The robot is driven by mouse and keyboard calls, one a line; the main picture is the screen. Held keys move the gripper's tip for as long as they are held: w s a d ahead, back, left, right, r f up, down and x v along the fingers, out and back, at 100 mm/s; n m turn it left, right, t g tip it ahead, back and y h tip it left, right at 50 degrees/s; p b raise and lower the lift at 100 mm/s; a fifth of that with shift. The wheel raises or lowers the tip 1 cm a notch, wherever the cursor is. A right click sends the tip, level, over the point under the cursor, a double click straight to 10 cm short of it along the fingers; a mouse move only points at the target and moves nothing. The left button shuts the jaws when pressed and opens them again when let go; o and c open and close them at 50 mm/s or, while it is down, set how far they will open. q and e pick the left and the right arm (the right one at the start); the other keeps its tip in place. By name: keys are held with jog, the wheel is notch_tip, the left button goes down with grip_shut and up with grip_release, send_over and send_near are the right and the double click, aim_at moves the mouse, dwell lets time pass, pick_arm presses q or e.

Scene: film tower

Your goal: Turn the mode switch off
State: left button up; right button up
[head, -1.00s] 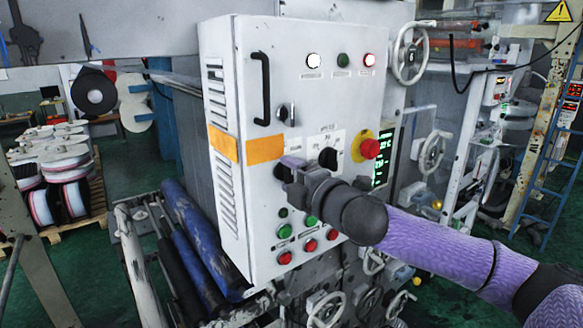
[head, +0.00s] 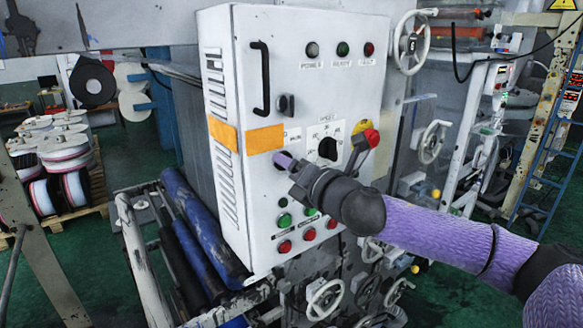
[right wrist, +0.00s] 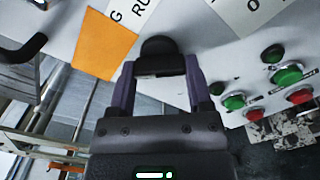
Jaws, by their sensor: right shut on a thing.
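The mode switch, a black rotary knob (right wrist: 158,48), sits on the front of a light grey control cabinet (head: 225,75), below a white label (head: 292,135). My right gripper (head: 283,162) reaches it from the right and is shut on it. In the right wrist view, both purple fingers of my right gripper (right wrist: 158,75) press on the knob's sides. In the head view the fingers largely hide the knob, and its pointer angle cannot be told. My left gripper is not in view.
A black speed dial (head: 327,148) and a red emergency button (head: 372,137) sit right of my gripper. Green (head: 284,220) and red buttons (head: 284,247) lie close below. A black handle (head: 262,85) stands out at upper left. Dark lamps (head: 312,49) line the top.

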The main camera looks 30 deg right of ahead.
dwell(0.6)
jog(key=o, duration=1.3)
jog(key=s+b, duration=0.2)
jog(key=s, duration=0.1)
jog(key=s+b, duration=0.6)
jog(key=s, duration=0.1)
jog(key=shift+d, duration=0.4)
jog(key=shift+w+f, duration=0.1)
